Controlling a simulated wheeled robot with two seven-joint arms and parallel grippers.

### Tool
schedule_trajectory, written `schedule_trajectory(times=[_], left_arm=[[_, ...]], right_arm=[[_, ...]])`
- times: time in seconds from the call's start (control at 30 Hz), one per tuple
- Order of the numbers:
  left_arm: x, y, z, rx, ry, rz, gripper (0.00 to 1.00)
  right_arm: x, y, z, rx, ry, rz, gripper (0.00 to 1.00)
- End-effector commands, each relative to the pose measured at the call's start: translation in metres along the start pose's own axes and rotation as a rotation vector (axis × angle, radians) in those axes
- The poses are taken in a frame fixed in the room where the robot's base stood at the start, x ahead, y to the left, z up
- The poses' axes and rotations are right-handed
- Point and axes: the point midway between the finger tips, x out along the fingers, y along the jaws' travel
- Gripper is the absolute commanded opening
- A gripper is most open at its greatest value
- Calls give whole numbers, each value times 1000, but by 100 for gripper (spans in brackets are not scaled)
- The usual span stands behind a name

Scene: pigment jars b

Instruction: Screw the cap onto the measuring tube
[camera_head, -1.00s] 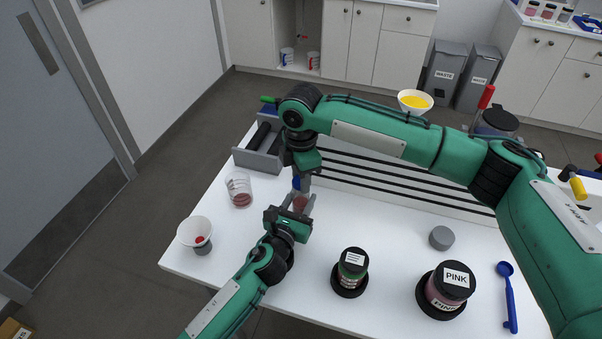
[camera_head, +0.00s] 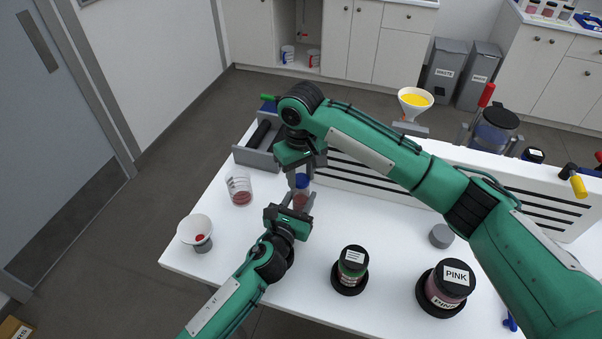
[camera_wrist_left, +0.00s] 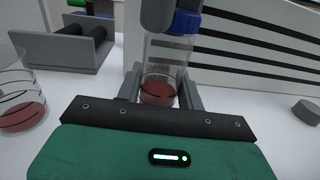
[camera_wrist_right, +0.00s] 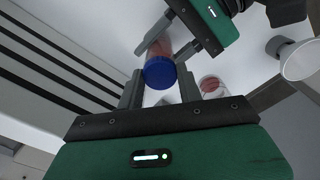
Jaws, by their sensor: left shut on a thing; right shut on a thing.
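The measuring tube (camera_head: 301,201) is clear, with reddish contents, and stands upright at the table's back left. It also shows in the left wrist view (camera_wrist_left: 158,88). My left gripper (camera_head: 300,206) is shut around its lower part from the front. The blue cap (camera_head: 302,181) sits at the tube's top and also shows in the left wrist view (camera_wrist_left: 187,21) and the right wrist view (camera_wrist_right: 160,72). My right gripper (camera_head: 299,176) is shut on the cap from above, its fingers on either side. Whether the threads are engaged is hidden.
A beaker with red contents (camera_head: 240,190) stands left of the tube; a white funnel on a grey base (camera_head: 195,230) is at the left edge. A grey tray (camera_head: 258,158) and a slotted panel (camera_head: 400,185) stand behind. Dark-lidded jars (camera_head: 353,262) are in front right.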

Motion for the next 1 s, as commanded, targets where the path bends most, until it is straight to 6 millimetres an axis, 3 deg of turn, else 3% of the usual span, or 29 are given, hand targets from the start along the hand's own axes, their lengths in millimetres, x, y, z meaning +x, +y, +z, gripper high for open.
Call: schedule_trajectory(times=[0.5, 1.0], left_arm=[[0, 0, -1, 0, 2, 0, 0], [0, 0, -1, 1, 2, -1, 0]], right_arm=[[0, -1, -1, 950, 0, -6, 15], [0, 0, -1, 1768, 2, -3, 15]])
